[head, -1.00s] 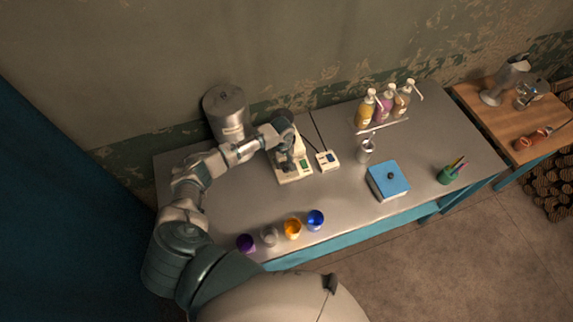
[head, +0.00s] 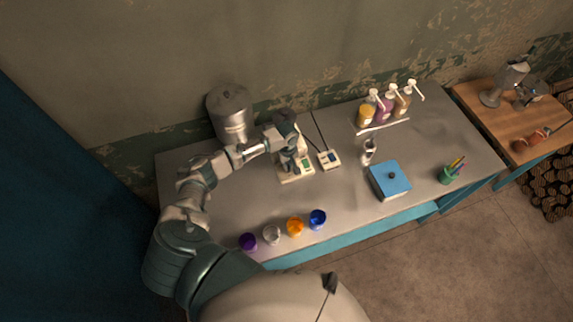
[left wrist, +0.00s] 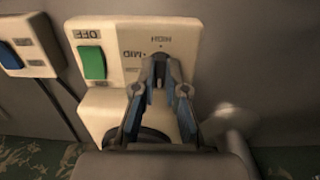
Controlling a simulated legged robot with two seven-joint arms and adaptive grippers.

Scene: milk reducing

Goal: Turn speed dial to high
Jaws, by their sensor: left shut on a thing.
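The cream machine base (head: 297,174) stands on the grey table (head: 235,200), with a green switch that also shows in the left wrist view (left wrist: 92,62). In that view its panel (left wrist: 120,38) carries MID and HIGH labels, upside down. My left gripper (left wrist: 160,62) is at the panel with its fingertips close together just by the HIGH label. It is shut on the speed dial, which is mostly hidden between and under the fingers, so its exact pointing is hard to read. In the head view my left gripper (head: 290,163) is over the base. My right gripper is not in view.
A small switch box (head: 328,159) with a cable sits right of the base. A metal canister (head: 231,114) stands behind. Several coloured cups, including a blue one (head: 317,219), line the front edge. A blue box (head: 389,180) and pump bottles (head: 386,106) are to the right.

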